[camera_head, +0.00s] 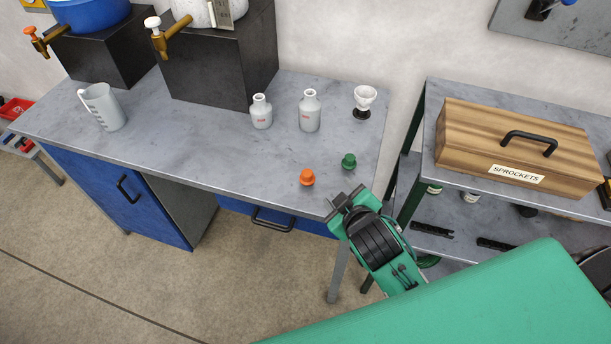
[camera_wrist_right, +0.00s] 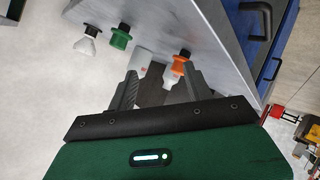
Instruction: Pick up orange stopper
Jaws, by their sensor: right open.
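The orange stopper (camera_head: 307,177) stands on the grey metal workbench (camera_head: 215,150) near its front edge. In the right wrist view the orange stopper (camera_wrist_right: 182,62) shows just beyond one fingertip. My right gripper (camera_head: 345,203) is at the bench's front right corner, to the right of and nearer than the stopper, apart from it. It also shows in the right wrist view (camera_wrist_right: 158,82), with its fingers spread and nothing between them. My left gripper is not in view.
A green stopper (camera_head: 348,161) stands right of the orange one. Two white bottles (camera_head: 261,111) (camera_head: 309,111) and a white funnel (camera_head: 364,98) stand behind. A grey jug (camera_head: 102,107) is at the left. A wooden box (camera_head: 515,148) sits on the right-hand shelf. The bench's middle is clear.

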